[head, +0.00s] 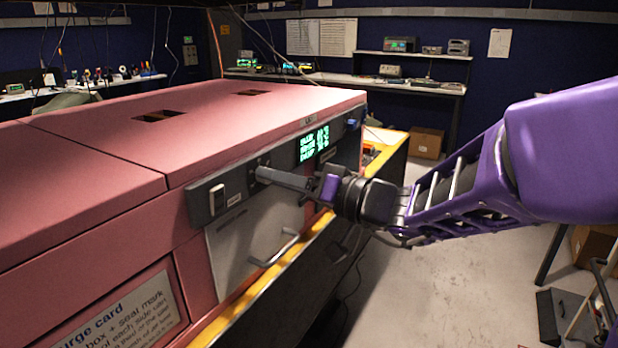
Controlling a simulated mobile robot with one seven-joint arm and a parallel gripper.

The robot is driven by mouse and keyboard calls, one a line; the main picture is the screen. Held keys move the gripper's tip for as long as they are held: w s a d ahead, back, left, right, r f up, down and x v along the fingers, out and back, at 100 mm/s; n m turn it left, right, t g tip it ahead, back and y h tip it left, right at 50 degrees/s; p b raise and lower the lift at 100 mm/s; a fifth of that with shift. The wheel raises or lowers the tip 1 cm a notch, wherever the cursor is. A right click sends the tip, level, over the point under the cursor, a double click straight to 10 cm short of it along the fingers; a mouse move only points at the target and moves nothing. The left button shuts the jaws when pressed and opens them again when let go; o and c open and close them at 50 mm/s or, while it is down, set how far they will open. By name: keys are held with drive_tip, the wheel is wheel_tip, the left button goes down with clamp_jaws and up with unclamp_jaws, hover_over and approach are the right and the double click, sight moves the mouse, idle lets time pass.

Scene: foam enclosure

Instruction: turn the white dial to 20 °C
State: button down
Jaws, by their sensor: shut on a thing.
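My gripper (261,174) reaches in from the right. Its dark fingers are shut at the dark control strip (234,187) on the front of the pink enclosure. The fingers cover what they hold, and no white dial shows clearly; it seems to be between the fingertips. Its pointer and scale are hidden. A display (314,144) with green text sits on the strip to the right of the fingertips. Its figures are too small and blurred to read.
A white switch-like part (217,199) is left of my fingertips. Below is a grey door panel (250,240) with a bar handle (275,250). A blue knob (353,124) is at the strip's right end. A yellow edge (240,305) runs underneath. The floor at right is partly open.

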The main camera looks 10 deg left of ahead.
drive_tip(key=shift+n, duration=7.3)
drive_tip(key=c, duration=0.6)
unclamp_jaws()
drive_tip(key=shift+v, duration=3.8)
drive_tip(key=shift+r, duration=0.1)
